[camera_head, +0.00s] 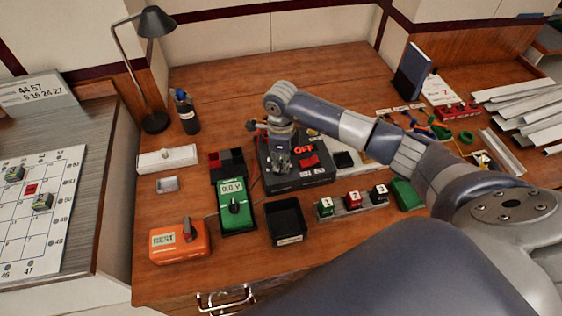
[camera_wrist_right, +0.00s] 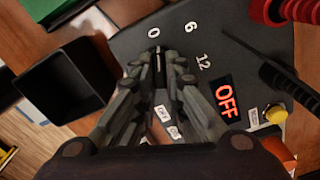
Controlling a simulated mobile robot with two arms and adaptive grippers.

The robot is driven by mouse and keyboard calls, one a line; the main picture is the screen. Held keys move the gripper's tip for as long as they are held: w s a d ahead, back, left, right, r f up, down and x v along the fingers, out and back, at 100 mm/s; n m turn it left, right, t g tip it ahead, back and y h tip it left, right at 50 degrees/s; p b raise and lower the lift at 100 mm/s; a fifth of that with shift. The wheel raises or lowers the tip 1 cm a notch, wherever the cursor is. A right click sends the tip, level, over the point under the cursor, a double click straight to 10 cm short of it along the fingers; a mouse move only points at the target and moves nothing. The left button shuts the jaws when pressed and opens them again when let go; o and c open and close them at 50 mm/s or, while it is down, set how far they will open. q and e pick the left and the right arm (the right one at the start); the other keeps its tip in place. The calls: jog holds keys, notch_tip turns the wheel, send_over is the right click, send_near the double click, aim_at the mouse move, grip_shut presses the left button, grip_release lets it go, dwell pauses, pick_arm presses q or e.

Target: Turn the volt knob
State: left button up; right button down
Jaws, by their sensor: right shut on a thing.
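A dark power supply box (camera_head: 325,178) stands in the middle of the bench, with a red OFF display (camera_head: 304,150) on top. My right gripper (camera_head: 280,168) points down onto the left part of this box. In the right wrist view, its fingers (camera_wrist_right: 160,68) are shut on the dark volt knob (camera_wrist_right: 158,60), which has a pale pointer line. The fingers hide most of the knob. White marks 0, 6 and 12 curve around it, and the line points roughly toward the 0. The OFF display (camera_wrist_right: 226,97) is lit. My left gripper is not in view.
A green meter (camera_head: 238,212) reading 0.0 V stands left of the box. A black open bin (camera_head: 287,237) is in front, beside numbered blocks (camera_head: 352,198). In the wrist view, a yellow button (camera_wrist_right: 275,114) and a red part (camera_wrist_right: 285,10) are close by.

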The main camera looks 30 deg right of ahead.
jog(key=shift+m+b, duration=0.3)
jog(key=shift+m, duration=0.5)
jog(key=m+b, duration=0.1)
jog(key=m, duration=0.2)
jog(key=shift+a+m, duration=0.1)
jog(key=shift+m, duration=0.2)
jog(key=m+b, duration=0.1)
jog(key=m, duration=0.4)
jog(key=shift+s+a+m, duration=0.1)
jog(key=shift+m, duration=0.2)
jog(key=m, duration=0.4)
jog(key=shift+a, duration=0.1)
jog(key=shift+a+r+m, duration=0.1)
jog(key=shift+m, duration=1.9)
jog(key=c, duration=1.7)
grip_release()
jog(key=shift+o, duration=0.2)
